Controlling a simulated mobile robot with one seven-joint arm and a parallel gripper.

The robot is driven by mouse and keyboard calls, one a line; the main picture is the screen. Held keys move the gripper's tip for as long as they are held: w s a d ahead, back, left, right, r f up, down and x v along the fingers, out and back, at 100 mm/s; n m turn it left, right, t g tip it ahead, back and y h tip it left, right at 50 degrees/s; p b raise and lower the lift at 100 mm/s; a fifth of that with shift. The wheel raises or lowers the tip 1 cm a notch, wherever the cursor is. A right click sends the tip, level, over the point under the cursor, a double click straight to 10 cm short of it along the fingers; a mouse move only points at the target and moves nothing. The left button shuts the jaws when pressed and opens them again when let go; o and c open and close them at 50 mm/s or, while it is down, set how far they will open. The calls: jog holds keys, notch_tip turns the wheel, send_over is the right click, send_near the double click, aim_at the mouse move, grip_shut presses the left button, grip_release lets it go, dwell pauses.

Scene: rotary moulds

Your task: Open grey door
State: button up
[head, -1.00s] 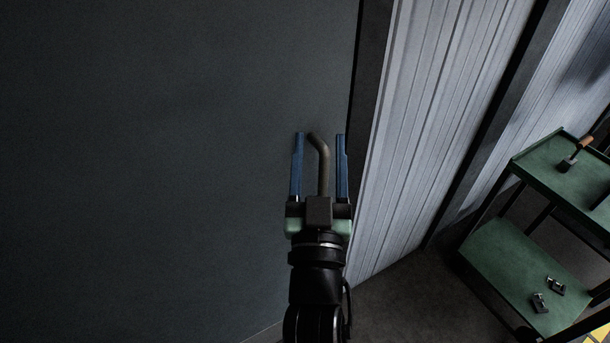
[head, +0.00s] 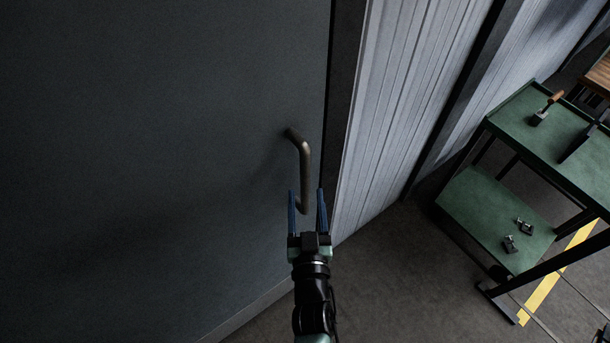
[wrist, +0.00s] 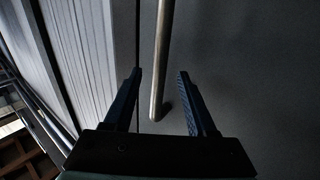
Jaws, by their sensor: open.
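The grey door (head: 160,140) fills the left of the head view, with its edge beside a dark frame. It looks closed or nearly so; I cannot tell which. Its bar handle (head: 304,165) stands upright near that edge. My gripper (head: 307,192) is open at the handle's lower end, with its blue fingers to either side of it in the picture. In the wrist view the handle (wrist: 160,65) comes down between the two fingers (wrist: 159,73), and its lower end is in sight. Neither finger visibly touches it.
A pale corrugated wall (head: 405,100) runs right of the door frame. A green two-shelf cart (head: 497,215) with a brush and small metal parts stands at the right. Bare floor (head: 375,280) lies between the door and the cart.

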aim_at(305, 184)
jog(key=shift+w+a, duration=0.1)
jog(key=shift+w, duration=2.6)
grip_shut()
